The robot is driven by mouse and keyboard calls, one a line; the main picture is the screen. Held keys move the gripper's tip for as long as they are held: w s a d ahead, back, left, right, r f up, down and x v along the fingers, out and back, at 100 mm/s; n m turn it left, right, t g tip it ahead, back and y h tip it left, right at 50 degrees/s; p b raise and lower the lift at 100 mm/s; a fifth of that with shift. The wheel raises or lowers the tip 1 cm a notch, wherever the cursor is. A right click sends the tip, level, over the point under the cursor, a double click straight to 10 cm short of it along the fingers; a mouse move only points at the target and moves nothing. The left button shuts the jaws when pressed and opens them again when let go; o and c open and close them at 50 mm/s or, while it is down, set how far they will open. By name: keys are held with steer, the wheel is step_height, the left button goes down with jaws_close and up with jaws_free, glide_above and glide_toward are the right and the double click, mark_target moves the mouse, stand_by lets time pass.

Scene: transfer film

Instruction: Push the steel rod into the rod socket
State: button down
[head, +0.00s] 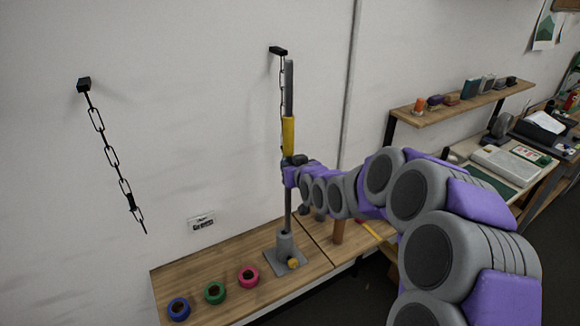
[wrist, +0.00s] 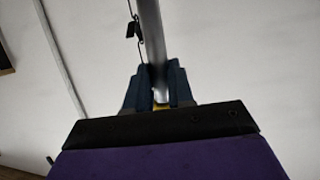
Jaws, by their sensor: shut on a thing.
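The steel rod (head: 288,90) stands about upright, with a yellow sleeve (head: 288,135) around its middle. My gripper (head: 289,162) is shut on the rod around the sleeve's lower end. In the wrist view the rod (wrist: 152,40) passes between the two dark fingers (wrist: 158,88), with a bit of yellow between them. The rod socket (head: 285,244) is a grey collar on a square plate on the bench. The rod's lower end meets the top of the collar; how deep it sits inside is hidden.
Blue (head: 178,309), green (head: 214,293) and pink (head: 248,277) rings lie on the wooden bench (head: 210,268). A chain (head: 112,157) hangs from the wall at left; another (head: 280,75) hangs close behind the rod. A shelf (head: 440,112) is at right.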

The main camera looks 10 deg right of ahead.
steer(key=shift+a, duration=0.1)
steer(key=shift+a, duration=0.7)
steer(key=shift+b, duration=0.3)
stand_by(0.3)
steer(key=shift+d, duration=0.1)
stand_by(0.4)
steer(key=shift+f+b, duration=0.45)
step_height(320, 180, down, 12)
steer(key=b, duration=0.5)
stand_by(4.6)
